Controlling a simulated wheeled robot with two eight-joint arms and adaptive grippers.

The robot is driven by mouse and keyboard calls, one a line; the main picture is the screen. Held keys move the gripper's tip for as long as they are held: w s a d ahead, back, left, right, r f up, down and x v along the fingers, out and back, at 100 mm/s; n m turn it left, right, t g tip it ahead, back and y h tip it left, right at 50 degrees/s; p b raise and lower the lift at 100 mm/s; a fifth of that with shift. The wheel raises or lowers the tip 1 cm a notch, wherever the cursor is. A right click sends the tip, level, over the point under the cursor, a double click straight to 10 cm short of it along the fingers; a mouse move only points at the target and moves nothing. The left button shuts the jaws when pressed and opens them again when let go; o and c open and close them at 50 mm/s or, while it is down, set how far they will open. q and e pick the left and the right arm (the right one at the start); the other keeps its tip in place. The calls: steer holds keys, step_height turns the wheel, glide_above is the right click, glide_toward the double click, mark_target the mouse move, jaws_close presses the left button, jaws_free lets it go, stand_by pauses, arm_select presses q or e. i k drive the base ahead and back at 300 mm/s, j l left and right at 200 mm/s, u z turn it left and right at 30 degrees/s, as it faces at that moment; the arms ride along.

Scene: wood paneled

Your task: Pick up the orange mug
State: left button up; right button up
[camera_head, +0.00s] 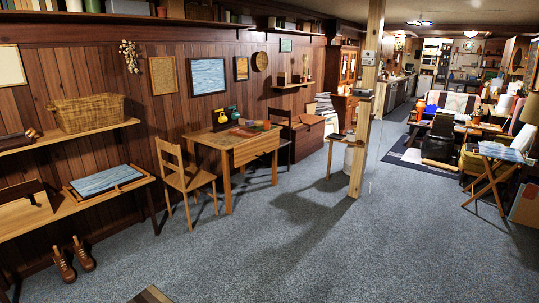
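I cannot make out a clear orange mug. Small items stand on the wooden table (216,143) against the left wall: a yellow and dark item (217,119), a teal-green item (232,113) and a small tan-orange item (267,125). They are too small to identify surely. Neither of my grippers is in view.
A wooden chair (186,178) stands at the table's left. A wooden post (367,110) rises right of it. A shelf with a wicker basket (88,112) and boots (83,254) are at left. A folding stand (494,180) is at right. Open carpet fills the middle.

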mark_target(267, 126)
steer(key=i, duration=5.55)
steer(key=i+z, duration=0.1)
steer(key=i, duration=0.4)
steer(key=i+j+z, duration=0.1)
steer(key=i, duration=0.4)
steer(key=i+j+z, duration=0.1)
steer(key=i, duration=0.4)
steer(key=i+j+z, duration=0.1)
steer(key=i, duration=0.4)
